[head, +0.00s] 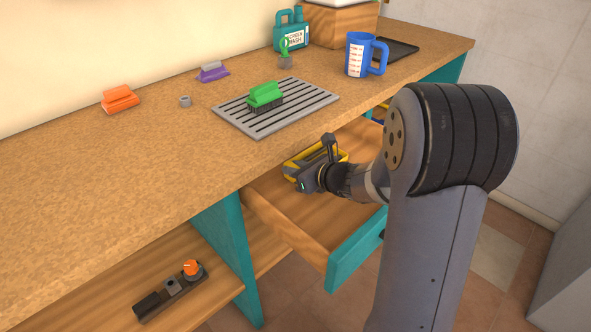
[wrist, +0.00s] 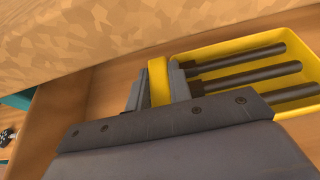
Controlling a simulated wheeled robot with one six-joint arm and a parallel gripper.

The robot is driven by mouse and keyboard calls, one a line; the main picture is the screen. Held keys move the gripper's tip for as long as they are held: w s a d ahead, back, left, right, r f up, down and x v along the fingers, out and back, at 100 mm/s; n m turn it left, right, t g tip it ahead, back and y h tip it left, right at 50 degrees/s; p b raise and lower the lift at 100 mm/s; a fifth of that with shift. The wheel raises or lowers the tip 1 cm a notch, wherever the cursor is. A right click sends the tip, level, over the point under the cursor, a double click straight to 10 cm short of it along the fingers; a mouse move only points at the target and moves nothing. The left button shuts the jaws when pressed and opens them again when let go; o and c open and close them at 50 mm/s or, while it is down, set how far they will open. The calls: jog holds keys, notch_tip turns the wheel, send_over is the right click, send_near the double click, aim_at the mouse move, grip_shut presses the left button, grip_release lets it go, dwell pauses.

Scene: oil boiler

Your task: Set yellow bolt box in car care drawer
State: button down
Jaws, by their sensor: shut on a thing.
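The yellow bolt box (head: 297,163) is inside the open wooden drawer with a teal front (head: 358,247), close under the counter edge. In the wrist view the yellow box (wrist: 213,56) holds several dark bolts lying side by side. My gripper (wrist: 157,88) is shut on a yellow upright part at the box's left end. In the head view my gripper (head: 308,175) reaches down over the drawer and hides part of the box. I cannot tell whether the box touches the drawer floor (wrist: 95,105).
The counter overhangs the drawer's back. On it are a slatted grey mat (head: 228,112) with a green brush (head: 265,95), a purple brush (head: 212,71), an orange brush (head: 120,98), a blue jug (head: 361,56) and a teal bottle (head: 290,31). The drawer's front part is bare.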

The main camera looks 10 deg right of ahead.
jog(key=shift+f, duration=0.1)
jog(key=c, duration=1.3)
grip_release()
jog(key=shift+r, duration=0.2)
jog(key=p+v, duration=0.2)
jog(key=v, duration=0.8)
jog(key=shift+s+d+r, duration=0.2)
jog(key=shift+s, duration=0.05)
jog(key=shift+s+d+r, duration=0.15)
jog(key=shift+s+d, duration=0.15)
jog(key=shift+s, duration=0.25)
jog(key=shift+o, duration=0.3)
